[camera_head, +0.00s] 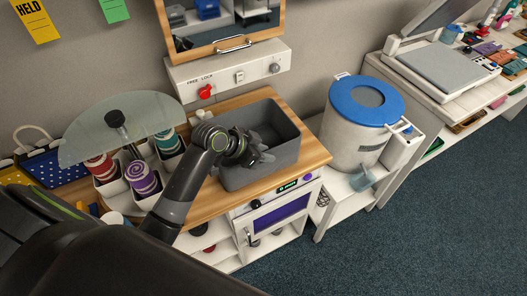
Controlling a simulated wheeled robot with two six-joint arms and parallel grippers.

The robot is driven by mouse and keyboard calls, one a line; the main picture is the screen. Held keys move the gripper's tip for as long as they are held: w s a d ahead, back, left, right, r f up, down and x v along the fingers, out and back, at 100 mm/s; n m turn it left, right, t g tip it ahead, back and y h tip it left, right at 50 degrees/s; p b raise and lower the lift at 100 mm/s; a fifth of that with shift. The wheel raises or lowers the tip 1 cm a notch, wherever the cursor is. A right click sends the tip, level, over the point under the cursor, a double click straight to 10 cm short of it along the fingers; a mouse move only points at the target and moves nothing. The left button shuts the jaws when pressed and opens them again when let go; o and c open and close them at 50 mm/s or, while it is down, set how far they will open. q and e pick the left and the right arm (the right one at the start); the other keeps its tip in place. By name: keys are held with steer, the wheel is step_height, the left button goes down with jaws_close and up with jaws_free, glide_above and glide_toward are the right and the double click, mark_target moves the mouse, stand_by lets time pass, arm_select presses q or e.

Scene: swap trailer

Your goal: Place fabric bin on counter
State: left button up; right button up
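The grey fabric bin (285,165) sits upright on the wooden counter (316,152), near its right end. My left arm comes in from the lower left. My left gripper (264,158) is at the bin's left side, over its near left rim. Its fingers are small and dark against the bin, so I cannot tell whether they are open or shut on the wall. My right gripper is not in view.
Spools in white holders (141,178) stand left of the bin under a glass-like half-disc (122,128). A white bucket with a blue lid (366,101) stands to the right. A framed cabinet (230,42) hangs behind. Open carpet (420,230) lies at the lower right.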

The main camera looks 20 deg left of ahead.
arm_select(q)
steer(key=shift+r, duration=0.3)
steer(key=shift+s+a+r, duration=0.15)
steer(key=shift+s, duration=0.1)
steer(key=b+v, duration=0.1)
steer(key=v, duration=0.8)
steer(key=shift+s+a+r, duration=0.1)
steer(key=shift+v, duration=1)
